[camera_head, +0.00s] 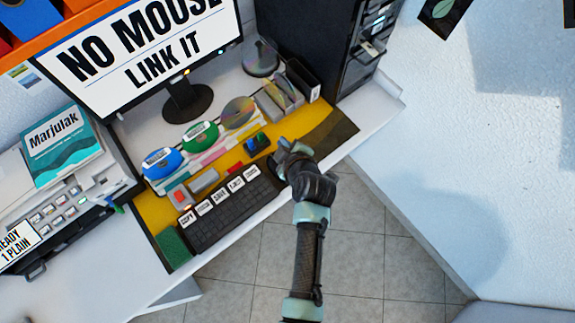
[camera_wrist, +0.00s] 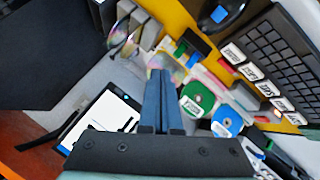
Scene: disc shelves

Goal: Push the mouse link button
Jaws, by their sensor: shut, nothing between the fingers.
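A dark rounded mouse (camera_wrist: 235,8) with a blue patch (camera_wrist: 219,14) shows at the top edge of the wrist view, beside the keyboard. The frames do not show clearly whether that patch is the link button. In the head view my gripper largely hides the mouse area. My gripper (camera_head: 285,148) is above the right part of the desk mat, just past the keyboard's right end. In the wrist view its two blue-grey fingers (camera_wrist: 160,74) are together and empty. The monitor (camera_head: 150,45) reads "NO MOUSE LINK IT".
The keyboard (camera_head: 232,212) has several white labels on it. Blue (camera_head: 162,163) and green (camera_head: 200,135) disc holders stand behind it, with small coloured blocks (camera_head: 257,143) closer to my gripper. A dark tower (camera_head: 310,35) stands at the back right. The mat's right end (camera_head: 335,132) is clear.

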